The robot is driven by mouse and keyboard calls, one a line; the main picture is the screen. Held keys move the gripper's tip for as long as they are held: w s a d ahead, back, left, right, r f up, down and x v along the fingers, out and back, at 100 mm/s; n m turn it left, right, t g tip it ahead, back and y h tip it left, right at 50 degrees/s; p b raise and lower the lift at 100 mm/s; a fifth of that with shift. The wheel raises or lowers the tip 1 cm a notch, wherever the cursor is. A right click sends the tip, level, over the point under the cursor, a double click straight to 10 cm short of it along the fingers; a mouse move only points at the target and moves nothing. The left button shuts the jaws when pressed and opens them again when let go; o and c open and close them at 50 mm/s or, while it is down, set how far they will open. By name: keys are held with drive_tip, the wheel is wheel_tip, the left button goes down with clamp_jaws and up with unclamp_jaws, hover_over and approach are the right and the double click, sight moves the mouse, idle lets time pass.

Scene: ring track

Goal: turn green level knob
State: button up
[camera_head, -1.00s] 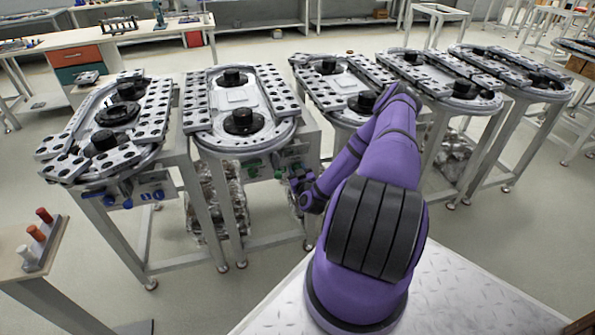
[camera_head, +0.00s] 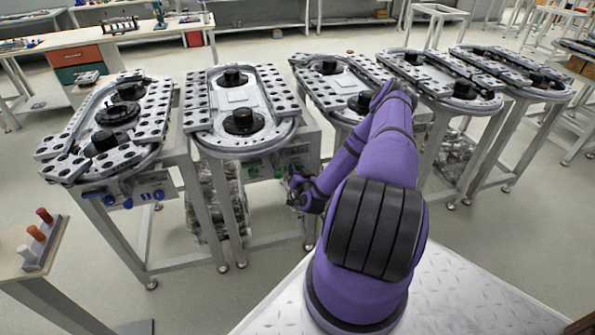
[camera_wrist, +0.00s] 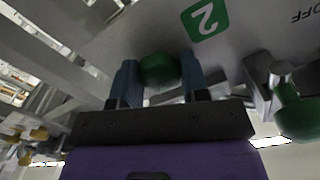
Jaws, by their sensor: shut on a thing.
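A round dark green knob (camera_wrist: 160,68) sits on the grey panel (camera_wrist: 135,35), below a green label with a white 2 (camera_wrist: 205,18). My gripper (camera_wrist: 160,80) has its two blue fingers on either side of this knob and is shut on it. A second green knob (camera_wrist: 296,112) on a metal stem is to the right, below the letters OFF. In the head view my gripper (camera_head: 293,184) is at the front panel of the second table from the left; it hides part of the panel and the knob it holds.
The second ring track (camera_head: 245,138) stands above the panel on a metal frame. The leftmost table has blue knobs (camera_head: 126,202). Table legs (camera_head: 240,225) stand close to my gripper. A small stand with red and white cylinders (camera_head: 36,238) is at the lower left.

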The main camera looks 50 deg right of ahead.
drive_tip(key=m, duration=1)
drive_tip(key=shift+m, duration=0.3)
drive_tip(key=shift+a+m, duration=0.1)
drive_tip(key=shift+m, duration=0.2)
drive_tip(key=o, duration=0.9)
drive_tip(key=v, duration=1.1)
